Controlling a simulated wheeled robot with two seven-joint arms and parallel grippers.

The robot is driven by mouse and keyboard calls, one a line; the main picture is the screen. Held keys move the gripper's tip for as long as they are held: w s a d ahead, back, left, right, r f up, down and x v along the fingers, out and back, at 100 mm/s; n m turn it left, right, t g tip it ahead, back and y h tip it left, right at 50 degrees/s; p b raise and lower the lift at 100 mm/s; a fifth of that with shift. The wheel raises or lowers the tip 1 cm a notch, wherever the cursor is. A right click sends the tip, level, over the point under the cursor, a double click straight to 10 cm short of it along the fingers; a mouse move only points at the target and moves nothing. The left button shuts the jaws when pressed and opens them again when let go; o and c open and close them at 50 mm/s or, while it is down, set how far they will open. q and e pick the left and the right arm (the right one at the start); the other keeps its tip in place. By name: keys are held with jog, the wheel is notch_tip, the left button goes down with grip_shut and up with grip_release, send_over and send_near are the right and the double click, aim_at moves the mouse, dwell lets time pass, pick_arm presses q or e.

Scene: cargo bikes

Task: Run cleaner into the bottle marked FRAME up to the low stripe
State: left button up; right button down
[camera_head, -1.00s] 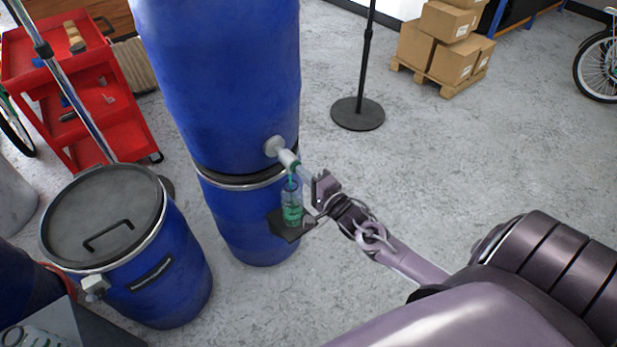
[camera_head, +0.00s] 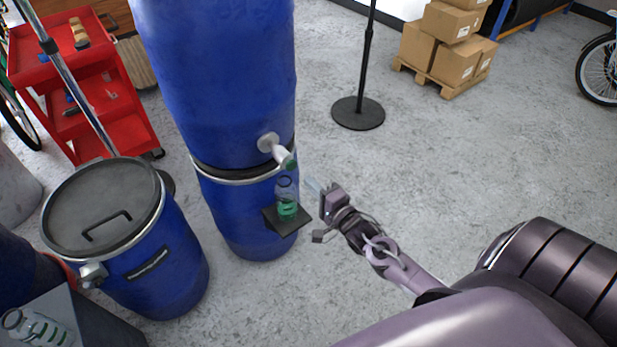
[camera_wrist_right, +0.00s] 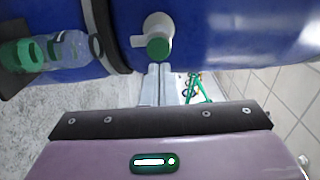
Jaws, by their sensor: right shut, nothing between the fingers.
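A clear bottle (camera_head: 287,188) stands upright on a small black shelf (camera_head: 291,222) in front of the blue barrels, with green liquid in its lower part. I cannot read its marking or make out a stripe. Above it is a pale tap (camera_head: 279,150) with a green end; no stream falls from it. The right wrist view shows the tap (camera_wrist_right: 154,30) ahead and the bottle (camera_wrist_right: 70,48) at upper left. My right gripper (camera_head: 313,186) is shut and empty, to the right of the bottle and apart from bottle and tap. Its fingers (camera_wrist_right: 158,74) are together. My left gripper is out of view.
A lidded blue drum (camera_head: 150,275) stands at left. Another clear bottle (camera_head: 38,328) lies or stands on a grey box (camera_head: 95,320) at lower left. A red cart (camera_head: 98,100), a stand base (camera_head: 358,113) and boxes (camera_head: 450,55) are behind.

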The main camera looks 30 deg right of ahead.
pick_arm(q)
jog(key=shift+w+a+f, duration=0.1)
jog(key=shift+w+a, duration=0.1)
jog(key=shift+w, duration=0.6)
pick_arm(e)
jog(key=s, duration=0.7)
jog(key=shift+d, duration=0.3)
jog(key=shift+f, duration=0.1)
